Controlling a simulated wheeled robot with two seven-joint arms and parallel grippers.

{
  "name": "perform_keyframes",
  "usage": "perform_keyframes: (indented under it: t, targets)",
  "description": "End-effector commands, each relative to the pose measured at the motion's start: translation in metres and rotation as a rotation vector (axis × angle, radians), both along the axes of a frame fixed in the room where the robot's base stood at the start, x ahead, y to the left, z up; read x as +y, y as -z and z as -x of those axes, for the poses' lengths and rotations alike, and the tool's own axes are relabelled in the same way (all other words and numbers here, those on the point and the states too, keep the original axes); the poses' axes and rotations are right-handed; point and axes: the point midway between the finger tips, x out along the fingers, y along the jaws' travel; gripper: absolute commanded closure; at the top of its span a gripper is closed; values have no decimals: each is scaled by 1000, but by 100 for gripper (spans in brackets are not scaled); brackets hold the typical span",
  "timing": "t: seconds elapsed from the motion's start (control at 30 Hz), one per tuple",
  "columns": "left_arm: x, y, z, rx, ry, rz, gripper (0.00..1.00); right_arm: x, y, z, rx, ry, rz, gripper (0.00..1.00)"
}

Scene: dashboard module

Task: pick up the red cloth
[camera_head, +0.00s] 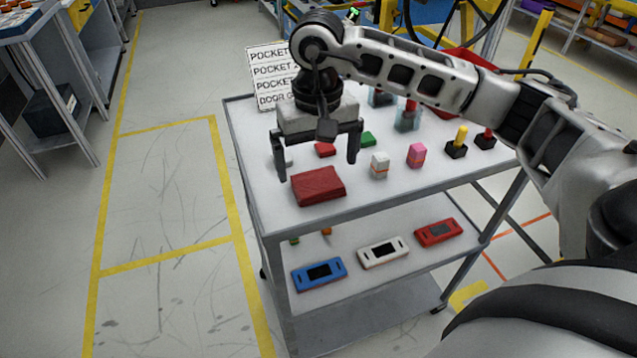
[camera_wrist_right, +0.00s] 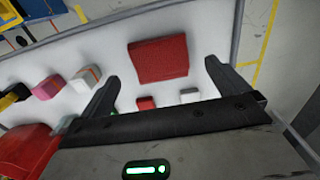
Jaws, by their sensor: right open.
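The red cloth (camera_head: 318,186) is a folded dark red block lying flat on the cart's top shelf, near its left front corner. In the right wrist view the red cloth (camera_wrist_right: 158,60) lies ahead of the fingertips. My right gripper (camera_head: 316,165) is open and empty, fingers pointing down, above and slightly behind the cloth. In the right wrist view the two fingers of my right gripper (camera_wrist_right: 162,70) are spread apart, with the cloth beyond them and not touched. My left gripper is not in view.
On the cart's top (camera_head: 262,205) stand a white block (camera_head: 379,165), a pink block (camera_head: 417,155), a small red block (camera_head: 325,149) and a green block (camera_head: 367,138). A sign (camera_head: 270,75) stands at the back left. Blue, white and red devices lie on the lower shelf.

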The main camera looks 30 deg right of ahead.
Motion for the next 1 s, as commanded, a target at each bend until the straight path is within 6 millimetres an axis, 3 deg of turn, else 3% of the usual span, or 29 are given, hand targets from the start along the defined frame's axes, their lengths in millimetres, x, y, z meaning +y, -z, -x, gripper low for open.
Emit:
perform_keyframes:
  t: [0.3,0.53,0.57,0.7,1.0]
  targets:
    - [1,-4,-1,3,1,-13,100,-1,42,1,3,1,0,0]
    - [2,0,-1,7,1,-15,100,-1,44,1,1,0,0,0]
    - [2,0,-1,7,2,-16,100,-1,44,1,1,0,0,3]
    - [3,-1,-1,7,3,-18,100,-1,44,1,1,1,0,42]
    - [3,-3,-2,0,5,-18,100,-1,43,1,1,1,0,43]
